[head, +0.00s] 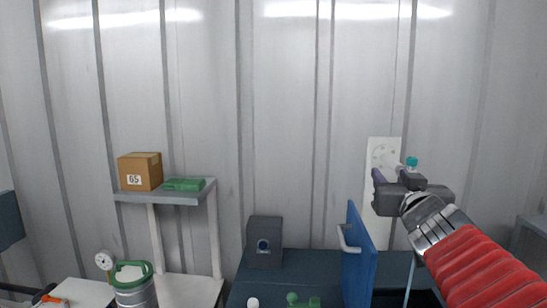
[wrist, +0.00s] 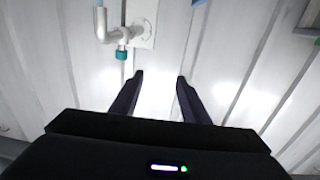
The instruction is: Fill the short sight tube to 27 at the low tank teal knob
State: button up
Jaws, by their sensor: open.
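In the wrist view the teal knob (wrist: 122,54) hangs on a grey pipe (wrist: 101,22) beside a white flange plate (wrist: 143,22), at upper left. My gripper (head: 378,190) is open and empty; in the wrist view its two dark fingers (wrist: 158,82) stand apart with bare wall between them. The knob lies beyond and left of the fingers, apart from them. My gripper and arm hide part of the panel. I cannot make out the sight tube or its scale.
A blue door with a handle (head: 359,255) stands upright left of my arm. A dark box (head: 264,242) sits on the blue-grey bench (head: 315,262). A shelf (head: 190,196) with a cardboard box (head: 140,171) and a green case (head: 184,184) is at left, above a green-rimmed can (head: 133,290).

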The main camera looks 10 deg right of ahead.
jog(key=a+f+n+y, duration=0.2)
jog(key=a+y, duration=0.2)
jog(key=a, duration=0.4)
jog(key=a+f+n+y, duration=0.2)
jog(key=a+f+y, duration=0.15)
jog(key=a, duration=0.45)
jog(key=s+a+f+n+g+y, duration=0.25)
jog(key=s+a+f+g, duration=0.25)
jog(key=a+f, duration=0.4)
jog(key=s+d+f+m+g+h, duration=0.1)
jog(key=s+f+g, duration=0.5)
jog(key=s+f, duration=0.8)
jog(key=s+m+h, duration=0.1)
jog(key=h, duration=0.1)
jog(key=shift+d+f+g+h, duration=0.25)
jog(key=shift+f+g+h, duration=0.05)
jog(key=shift+f+h, duration=0.1)
jog(key=shift+s, duration=0.1)
jog(key=shift+c, duration=0.3)
jog(key=shift+c, duration=1.1)
